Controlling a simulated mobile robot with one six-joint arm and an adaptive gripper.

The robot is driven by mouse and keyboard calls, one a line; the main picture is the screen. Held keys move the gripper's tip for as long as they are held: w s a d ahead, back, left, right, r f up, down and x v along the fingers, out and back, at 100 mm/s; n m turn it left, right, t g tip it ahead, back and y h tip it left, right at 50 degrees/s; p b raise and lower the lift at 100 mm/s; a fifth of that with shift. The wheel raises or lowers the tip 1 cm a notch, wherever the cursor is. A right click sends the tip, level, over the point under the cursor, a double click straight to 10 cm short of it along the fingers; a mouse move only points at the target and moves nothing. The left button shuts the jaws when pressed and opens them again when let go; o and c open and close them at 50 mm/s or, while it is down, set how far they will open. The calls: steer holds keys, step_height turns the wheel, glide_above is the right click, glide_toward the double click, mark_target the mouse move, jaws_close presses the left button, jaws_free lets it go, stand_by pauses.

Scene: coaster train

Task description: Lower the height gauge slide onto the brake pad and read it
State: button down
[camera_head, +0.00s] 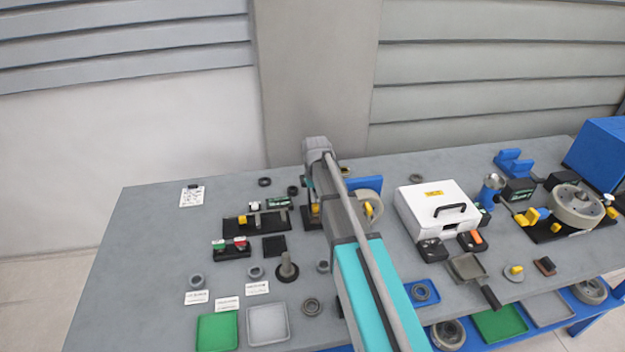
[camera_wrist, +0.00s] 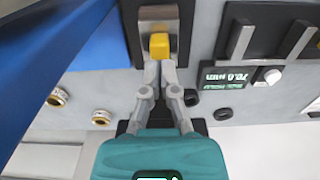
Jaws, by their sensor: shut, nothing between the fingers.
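My gripper (camera_wrist: 160,70) is shut and empty in the wrist view. Its fingertips are right at a yellow block (camera_wrist: 159,46) on a grey metal piece (camera_wrist: 158,17), which looks like the gauge slide; I cannot tell whether they touch. In the head view, a yellow part (camera_head: 315,210) shows just left of my arm, which hides the gripper. Beside it is a black device with a green-lit display (camera_wrist: 222,76), seemingly reading about 70.0 mm; which instrument it belongs to is unclear. I cannot identify the brake pad with certainty.
A blue block (camera_head: 366,184) stands close by and fills the left of the wrist view as a blue wall (camera_wrist: 70,40). A white case (camera_head: 437,210) is to the right. Green (camera_head: 217,332) and grey (camera_head: 268,325) trays lie front left. The table's far left is mostly clear.

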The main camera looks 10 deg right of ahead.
steer(key=shift+f+b, duration=0.9)
steer(key=shift+f, duration=0.1)
steer(key=shift+r, duration=0.2)
step_height(320, 180, up, 9)
steer(key=p, duration=0.9)
stand_by(0.5)
steer(key=shift+s+f, duration=0.15)
steer(key=s+f+b, duration=0.3)
steer(key=s, duration=1.8)
steer(key=shift+s, duration=0.2)
